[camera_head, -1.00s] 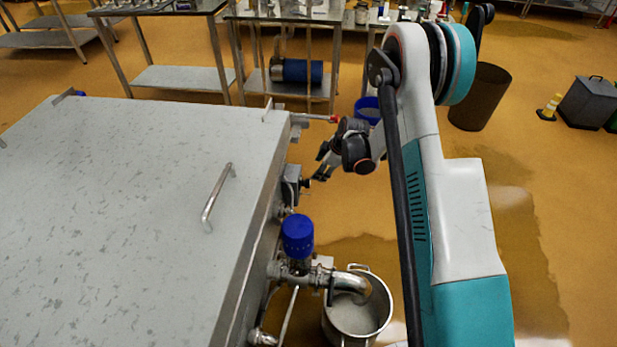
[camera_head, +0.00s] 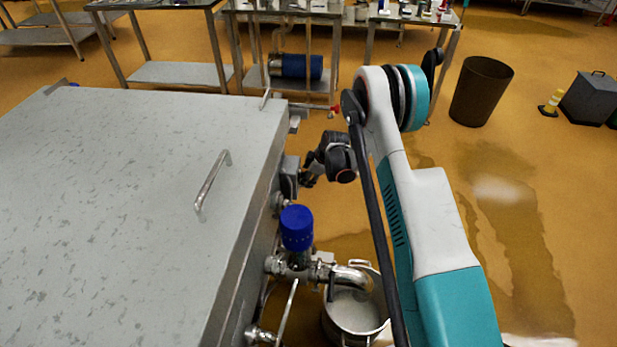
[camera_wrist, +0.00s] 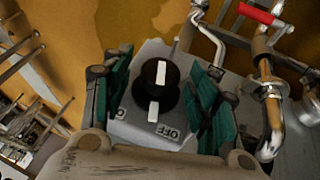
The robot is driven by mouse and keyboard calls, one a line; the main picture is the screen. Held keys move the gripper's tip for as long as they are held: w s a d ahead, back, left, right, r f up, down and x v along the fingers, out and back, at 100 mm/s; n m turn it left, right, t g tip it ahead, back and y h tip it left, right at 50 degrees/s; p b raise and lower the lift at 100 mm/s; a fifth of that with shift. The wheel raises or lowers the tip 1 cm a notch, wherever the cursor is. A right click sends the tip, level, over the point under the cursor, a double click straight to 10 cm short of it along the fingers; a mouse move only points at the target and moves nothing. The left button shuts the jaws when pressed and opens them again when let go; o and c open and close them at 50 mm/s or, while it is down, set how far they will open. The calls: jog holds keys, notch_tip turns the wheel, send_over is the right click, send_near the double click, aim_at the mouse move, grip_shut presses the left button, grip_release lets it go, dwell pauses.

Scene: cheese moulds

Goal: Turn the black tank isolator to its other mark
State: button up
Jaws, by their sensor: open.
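The black tank isolator (camera_wrist: 146,79) is a round knob with white marks on its upper and lower parts. It sits on a grey plate (camera_wrist: 140,130) lettered "OFF" on the lower right; a second label on the lower left is partly hidden. My gripper (camera_wrist: 160,97) is open, its teal-padded fingers on the left and right of the knob, with visible gaps. Whether the knob lies fully between the pads in depth is unclear. In the head view, my gripper (camera_head: 306,181) is close to the grey isolator box (camera_head: 289,176) on the tank's side; the knob is hidden there.
The steel tank (camera_head: 110,200) fills the left. A blue-capped valve (camera_head: 297,229) and pipe stand below the box, above a steel pot (camera_head: 355,312). A red-handled valve (camera_wrist: 258,13) is at the wrist view's upper right.

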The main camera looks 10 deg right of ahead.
jog(key=shift+f, duration=0.1)
jog(key=shift+c, duration=0.5)
jog(key=c, duration=0.7)
jog(key=shift+c, duration=0.2)
jog(key=shift+w, duration=0.1)
jog(key=shift+w+g, duration=0.15)
jog(key=shift+g, duration=0.15)
jog(key=shift+w+d+m+g+y, duration=0.15)
jog(key=shift+m+g+y, duration=0.2)
jog(key=shift+g, duration=0.45)
jog(key=shift+d+m+g+y, duration=0.1)
jog(key=shift+m+g+y, duration=0.15)
jog(key=shift+g+y, duration=0.75)
jog(key=shift+g+h, duration=0.25)
jog(key=shift+g, duration=0.25)
